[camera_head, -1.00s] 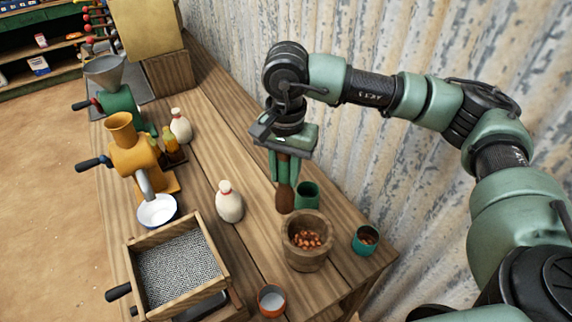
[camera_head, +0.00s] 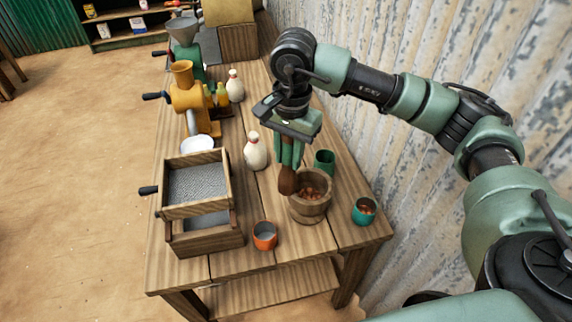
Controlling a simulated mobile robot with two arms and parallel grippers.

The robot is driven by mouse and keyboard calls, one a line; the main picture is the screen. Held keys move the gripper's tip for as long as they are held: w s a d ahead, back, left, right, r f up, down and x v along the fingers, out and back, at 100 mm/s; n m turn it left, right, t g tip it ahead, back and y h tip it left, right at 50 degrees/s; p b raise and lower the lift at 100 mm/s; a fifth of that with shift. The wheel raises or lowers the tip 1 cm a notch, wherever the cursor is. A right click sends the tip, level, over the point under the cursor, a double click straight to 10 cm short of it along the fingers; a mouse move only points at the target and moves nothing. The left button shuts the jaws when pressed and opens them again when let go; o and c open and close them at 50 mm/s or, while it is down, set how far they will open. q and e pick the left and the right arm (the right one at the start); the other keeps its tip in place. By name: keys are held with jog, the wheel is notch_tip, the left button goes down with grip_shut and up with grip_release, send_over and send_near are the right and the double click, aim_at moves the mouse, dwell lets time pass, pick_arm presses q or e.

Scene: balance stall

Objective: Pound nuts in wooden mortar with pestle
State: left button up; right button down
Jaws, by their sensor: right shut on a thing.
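The wooden mortar (camera_head: 309,208) stands upright near the front right of the table, with brown nuts (camera_head: 311,193) inside. My right gripper (camera_head: 289,160) is shut on the wooden pestle (camera_head: 287,181), which hangs head down. The pestle's head is at the mortar's left rim in the picture; I cannot tell whether it touches the rim or is above it. The gripper fingers hide the pestle's handle. My left gripper is not in view.
A green cup (camera_head: 324,162) stands behind the mortar, a teal cup (camera_head: 364,211) right of it, and an orange cup (camera_head: 265,236) front left. A white bottle (camera_head: 255,152), a wooden sieve box (camera_head: 197,186) and a yellow grinder (camera_head: 190,100) stand left. A corrugated wall (camera_head: 440,60) borders the table's right.

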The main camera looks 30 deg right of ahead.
jog(key=w+d+f+m+p, duration=0.2)
jog(key=w+d+m+p, duration=0.2)
jog(key=d+m, duration=0.65)
notch_tip(320, 180, down, 9)
jog(key=a+m+b, duration=0.1)
jog(key=m+b, duration=0.2)
jog(key=b, duration=0.2)
jog(key=shift+a+r+b, duration=0.15)
jog(key=shift+a+b, duration=0.25)
jog(key=shift+s+m, duration=0.1)
jog(key=shift+m, duration=0.15)
